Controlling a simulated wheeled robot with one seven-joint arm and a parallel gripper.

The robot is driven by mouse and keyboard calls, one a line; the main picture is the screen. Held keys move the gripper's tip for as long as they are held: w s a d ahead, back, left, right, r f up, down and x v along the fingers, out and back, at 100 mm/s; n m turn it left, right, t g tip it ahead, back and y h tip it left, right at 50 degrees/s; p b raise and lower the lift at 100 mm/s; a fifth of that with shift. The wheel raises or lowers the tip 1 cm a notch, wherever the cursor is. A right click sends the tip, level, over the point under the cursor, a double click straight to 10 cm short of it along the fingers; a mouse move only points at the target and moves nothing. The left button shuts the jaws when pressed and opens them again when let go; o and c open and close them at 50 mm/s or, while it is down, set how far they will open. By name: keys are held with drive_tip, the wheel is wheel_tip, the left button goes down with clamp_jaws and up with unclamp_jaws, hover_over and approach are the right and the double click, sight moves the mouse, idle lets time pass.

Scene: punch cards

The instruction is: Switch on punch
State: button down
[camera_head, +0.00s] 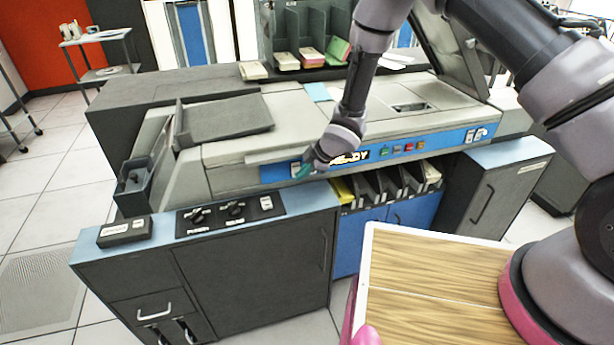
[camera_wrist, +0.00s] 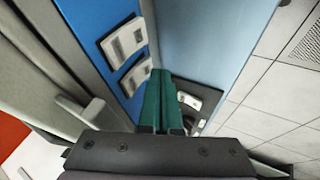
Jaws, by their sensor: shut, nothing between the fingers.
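The punch machine (camera_head: 225,152) is a long grey unit with a blue front strip. A lit word, partly hidden by my wrist and reading like "READY", and several coloured buttons (camera_head: 396,149) sit on the strip. My gripper (camera_head: 302,172) has teal fingers, shut and empty, at the strip's left part. In the wrist view, its fingertips (camera_wrist: 160,73) appear close beside a white switch (camera_wrist: 136,75); I cannot tell whether they touch. Another white switch (camera_wrist: 124,40) sits beside it on the blue strip. A black panel (camera_head: 231,214) with two knobs and a white switch lies on the lower counter, labelled "POWER" at left.
A small dark box (camera_head: 125,231) sits at the counter's left end. Card slots (camera_head: 385,187) lie below the strip. A wood-topped surface (camera_head: 435,285) stands at the front right. Card stacks (camera_head: 287,61) stand behind. Tiled floor is open at left.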

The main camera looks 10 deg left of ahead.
drive_tip(key=shift+w+a, duration=0.15)
drive_tip(key=shift+w, duration=0.05)
drive_tip(key=shift+w+a+f, duration=0.1)
drive_tip(key=shift+w+f, duration=0.05)
drive_tip(key=shift+w, duration=0.05)
idle(0.5)
